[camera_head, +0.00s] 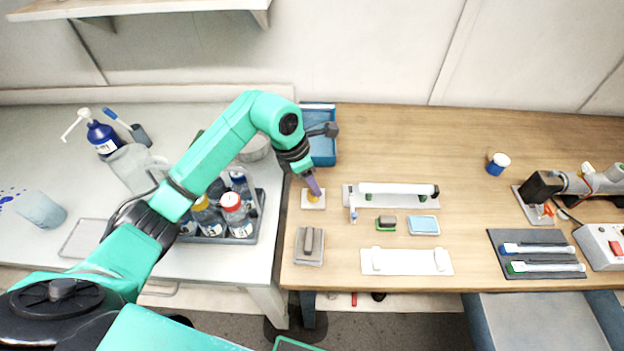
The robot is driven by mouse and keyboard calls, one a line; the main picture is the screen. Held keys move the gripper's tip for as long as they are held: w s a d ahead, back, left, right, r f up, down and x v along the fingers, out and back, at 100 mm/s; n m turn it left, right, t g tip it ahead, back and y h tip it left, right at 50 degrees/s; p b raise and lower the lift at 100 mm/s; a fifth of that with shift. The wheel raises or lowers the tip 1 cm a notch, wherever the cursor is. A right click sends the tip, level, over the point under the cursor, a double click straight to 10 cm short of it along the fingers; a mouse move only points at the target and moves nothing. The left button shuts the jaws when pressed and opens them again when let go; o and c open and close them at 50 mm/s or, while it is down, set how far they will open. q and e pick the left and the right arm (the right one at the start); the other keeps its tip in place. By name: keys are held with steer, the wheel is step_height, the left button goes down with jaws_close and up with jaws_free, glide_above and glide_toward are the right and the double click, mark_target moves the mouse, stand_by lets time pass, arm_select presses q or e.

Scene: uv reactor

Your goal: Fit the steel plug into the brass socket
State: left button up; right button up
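My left arm reaches across from the left. I cannot make out the steel plug for sure. A grey upright piece on a grey block (309,259) stands just in front of that plate. My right gripper is not in view.
A rack of capped bottles (255,225) stands left of the wooden table. A blue tray (321,151) lies behind the gripper. Right are a white fixture with a tube (392,205), a sponge (424,225), a dark tray (540,270) and a blue-and-white cup (498,163).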

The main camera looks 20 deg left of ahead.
arm_select(q)
steer(key=shift+r, duration=0.1)
steer(key=shift+r, duration=0.2)
steer(key=b+v, duration=0.2)
steer(key=v, duration=0.9)
steer(key=shift+r, duration=0.35)
steer(key=shift+s+a, duration=0.1)
steer(key=shift+a, duration=0.05)
